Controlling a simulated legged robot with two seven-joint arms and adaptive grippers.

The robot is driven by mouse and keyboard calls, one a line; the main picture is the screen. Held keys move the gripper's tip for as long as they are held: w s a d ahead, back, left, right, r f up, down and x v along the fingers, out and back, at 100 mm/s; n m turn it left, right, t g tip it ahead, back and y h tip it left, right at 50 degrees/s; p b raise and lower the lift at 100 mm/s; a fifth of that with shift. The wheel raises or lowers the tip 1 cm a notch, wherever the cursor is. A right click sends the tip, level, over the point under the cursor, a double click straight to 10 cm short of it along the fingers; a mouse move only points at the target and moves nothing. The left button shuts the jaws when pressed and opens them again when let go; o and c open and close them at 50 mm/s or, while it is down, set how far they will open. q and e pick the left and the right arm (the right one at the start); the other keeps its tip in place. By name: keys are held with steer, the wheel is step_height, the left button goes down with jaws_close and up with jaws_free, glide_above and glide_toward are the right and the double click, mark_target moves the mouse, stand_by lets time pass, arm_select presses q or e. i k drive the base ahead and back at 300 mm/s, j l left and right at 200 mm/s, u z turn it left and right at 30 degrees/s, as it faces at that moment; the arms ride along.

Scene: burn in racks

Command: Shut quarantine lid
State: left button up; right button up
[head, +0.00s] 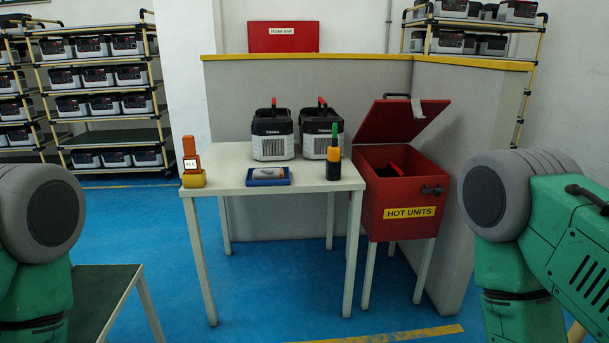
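The quarantine box is a red bin (402,210) labelled "HOT UNITS", on pale legs to the right of the white table. Its red lid (402,121) is hinged at the back and stands raised, tilted up and open. A small grey tab shows on the lid's upper edge. A dark latch (432,190) is on the box's front right. Inside the box a red and dark shape shows, only partly visible. Green and grey parts of my arms show at the left and right edges. Neither gripper is in the picture.
A grey partition (470,100) stands behind the box. Blue floor is clear in front.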

mark_target(387, 121)
steer(key=i+j+z, duration=0.1)
steer(key=i+z, duration=0.25)
steer(key=i+j+z, duration=0.2)
steer(key=i+z, duration=0.15)
steer(key=i, duration=0.15)
steer(key=i+j+z, duration=0.4)
steer(key=i+l, duration=0.05)
